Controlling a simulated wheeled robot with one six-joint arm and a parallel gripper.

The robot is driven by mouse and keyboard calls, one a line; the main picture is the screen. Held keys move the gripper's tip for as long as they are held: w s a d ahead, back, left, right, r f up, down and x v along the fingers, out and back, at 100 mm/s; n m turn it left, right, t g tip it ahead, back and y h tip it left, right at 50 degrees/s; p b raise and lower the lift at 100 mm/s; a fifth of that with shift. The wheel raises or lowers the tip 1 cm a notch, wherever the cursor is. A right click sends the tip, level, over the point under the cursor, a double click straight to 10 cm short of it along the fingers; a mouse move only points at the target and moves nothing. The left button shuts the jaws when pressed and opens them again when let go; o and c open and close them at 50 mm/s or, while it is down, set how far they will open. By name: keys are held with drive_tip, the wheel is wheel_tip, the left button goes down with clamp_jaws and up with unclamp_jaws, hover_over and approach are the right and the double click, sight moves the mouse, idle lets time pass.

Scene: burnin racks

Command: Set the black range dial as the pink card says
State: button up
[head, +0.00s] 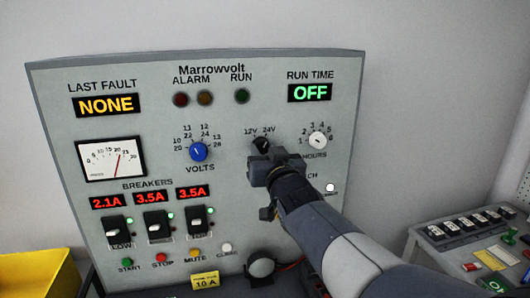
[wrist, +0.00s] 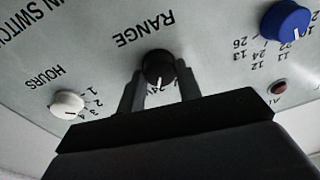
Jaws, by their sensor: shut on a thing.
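The black range dial (head: 261,143) is on the grey panel, below its 12V and 24V marks. It also shows in the wrist view (wrist: 158,66), upside down under the word RANGE. Its white pointer line faces the bottom of the wrist view, towards the marks. A label, seemingly 24V, is partly visible just left of the line; the 12V mark is hidden there. My gripper (wrist: 158,82) has a finger on each side of the dial and is shut on it. In the head view my gripper covers the dial's lower part. I see no pink card in either view.
The blue volts dial (head: 198,152) is left of the range dial, and the white hours dial (head: 318,140) is right. Breaker switches (head: 158,227) are lower left. A yellow 10 A card (head: 205,281) is at the panel's bottom. A yellow bin (head: 38,275) stands lower left.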

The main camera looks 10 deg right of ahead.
drive_tip(key=o, duration=1)
drive_tip(key=shift+s, duration=0.15)
drive_tip(key=s, duration=0.7)
drive_tip(key=s+f, duration=0.1)
drive_tip(key=s, duration=0.2)
drive_tip(key=shift+s+d+b, duration=0.25)
drive_tip(key=shift+b, duration=0.05)
drive_tip(key=shift+w, duration=0.1)
drive_tip(key=shift+w+a+r+p, duration=0.1)
drive_tip(key=shift+w+r, duration=0.05)
drive_tip(key=shift+w, duration=1.6)
drive_tip(key=shift+w+a+r+p, duration=0.1)
drive_tip(key=shift+w+r, duration=0.1)
drive_tip(key=shift+w, duration=1.6)
drive_tip(key=shift+w+a+r+p, duration=0.1)
drive_tip(key=shift+w+r, duration=0.05)
drive_tip(key=shift+w, duration=1.6)
drive_tip(key=shift+s, duration=0.1)
